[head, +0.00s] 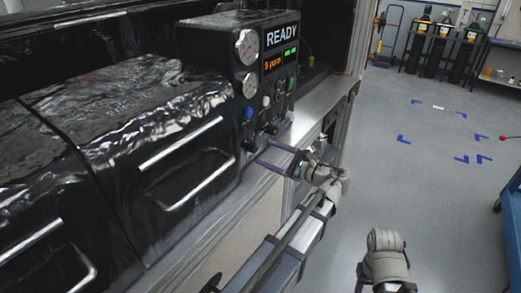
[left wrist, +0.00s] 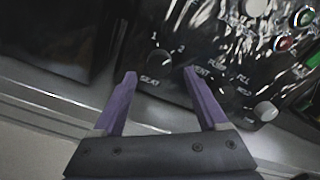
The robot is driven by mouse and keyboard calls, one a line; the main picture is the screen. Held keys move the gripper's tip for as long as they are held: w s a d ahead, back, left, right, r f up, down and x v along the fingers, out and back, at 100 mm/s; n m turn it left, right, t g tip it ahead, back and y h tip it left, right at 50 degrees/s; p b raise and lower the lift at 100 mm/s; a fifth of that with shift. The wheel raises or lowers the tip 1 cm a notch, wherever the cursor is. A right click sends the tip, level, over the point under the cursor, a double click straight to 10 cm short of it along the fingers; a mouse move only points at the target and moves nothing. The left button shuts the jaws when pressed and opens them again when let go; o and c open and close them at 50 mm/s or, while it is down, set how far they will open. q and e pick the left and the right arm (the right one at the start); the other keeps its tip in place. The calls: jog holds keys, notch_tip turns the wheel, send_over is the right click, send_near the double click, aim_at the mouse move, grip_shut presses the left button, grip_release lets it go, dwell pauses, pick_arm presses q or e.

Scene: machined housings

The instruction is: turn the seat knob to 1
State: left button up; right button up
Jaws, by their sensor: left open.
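The seat knob (left wrist: 157,63) is a round black knob on the glossy black panel, with the label SEAT below it. In the left wrist view the fingertips (left wrist: 160,74) stand left and right of the knob; contact is not clear. The right gripper's fingers are not seen.
The panel carries gauges (head: 247,46), a READY display (head: 282,35) and other knobs, including a grey one (left wrist: 265,111) to the right. A metal ledge (head: 222,205) runs below. Black drawers with handles (head: 182,143) stand left. Open floor (head: 430,190) lies right.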

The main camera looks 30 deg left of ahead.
aim_at(257, 149)
pick_arm(q)
jog(key=shift+w+a, duration=0.1)
jog(key=shift+a, duration=1.7)
jog(key=shift+c, duration=0.2)
grip_shut()
